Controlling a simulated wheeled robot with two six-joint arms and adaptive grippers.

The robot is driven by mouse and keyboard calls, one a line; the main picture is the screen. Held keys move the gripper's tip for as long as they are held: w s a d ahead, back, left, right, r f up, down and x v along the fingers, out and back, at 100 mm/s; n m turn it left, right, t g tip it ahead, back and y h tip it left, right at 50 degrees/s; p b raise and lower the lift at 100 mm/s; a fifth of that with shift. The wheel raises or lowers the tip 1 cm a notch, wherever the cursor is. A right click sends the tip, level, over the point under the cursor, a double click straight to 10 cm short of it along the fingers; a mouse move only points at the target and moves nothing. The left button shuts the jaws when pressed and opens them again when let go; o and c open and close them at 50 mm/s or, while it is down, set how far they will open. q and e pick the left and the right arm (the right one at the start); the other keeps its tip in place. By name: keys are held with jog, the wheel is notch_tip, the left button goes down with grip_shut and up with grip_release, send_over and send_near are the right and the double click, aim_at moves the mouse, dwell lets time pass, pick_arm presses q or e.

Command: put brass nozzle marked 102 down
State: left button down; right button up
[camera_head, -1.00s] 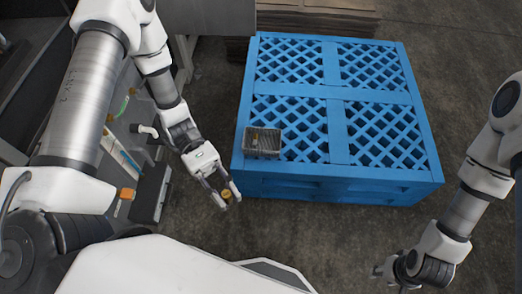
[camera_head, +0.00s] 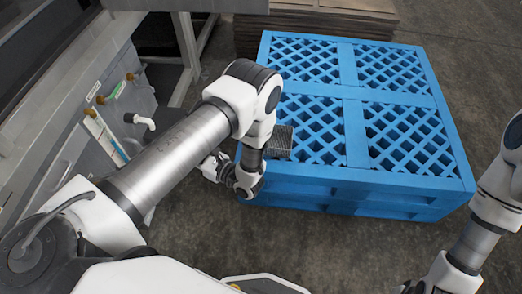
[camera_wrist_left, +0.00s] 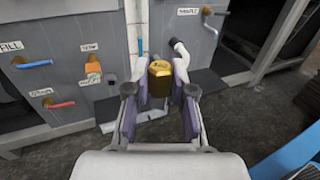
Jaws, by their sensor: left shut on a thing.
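The brass nozzle (camera_wrist_left: 160,78) shows in the left wrist view between the two fingers of my left gripper (camera_wrist_left: 160,90), which is shut on it. Small dark marks show on its front, but I cannot read them surely. The left wrist is at the near left corner of the blue pallet. My right gripper (camera_head: 408,288) is mostly cut off at the bottom edge of the head view, and its jaws cannot be made out.
A grey mesh tray (camera_head: 280,142) sits on the near left corner of the blue pallet (camera_head: 356,135), partly behind my arm. A grey panel (camera_wrist_left: 70,75) with labelled coloured handles and a white pipe stands at the left. Bare floor (camera_head: 330,235) lies in front of the pallet.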

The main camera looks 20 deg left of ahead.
pick_arm(q)
jog(key=w+d+f+m+t+h+b, duration=0.3)
jog(key=w+d+f+m+t+h, duration=0.3)
jog(key=d, duration=0.3)
jog(key=w+d+f+m+t+h+b, duration=0.25)
jog(key=w+d+f+m+t, duration=0.25)
jog(key=w+d+t, duration=0.3)
jog(key=s+d+f+m+t+h+b, duration=0.1)
jog(key=s+d+f+m+h, duration=0.1)
jog(key=h, duration=0.1)
jog(key=m+t+h+b, duration=0.15)
jog(key=h+b, duration=0.25)
jog(key=b, duration=1.9)
send_over(280, 146)
jog(key=shift+m+g, duration=0.25)
jog(key=shift+m, duration=0.2)
jog(key=shift+f+b, duration=1.55)
jog(key=shift+f, duration=0.75)
pick_arm(e)
notch_tip(280, 146, down, 34)
jog(key=shift+w+r, duration=0.1)
jog(key=shift+r, duration=0.05)
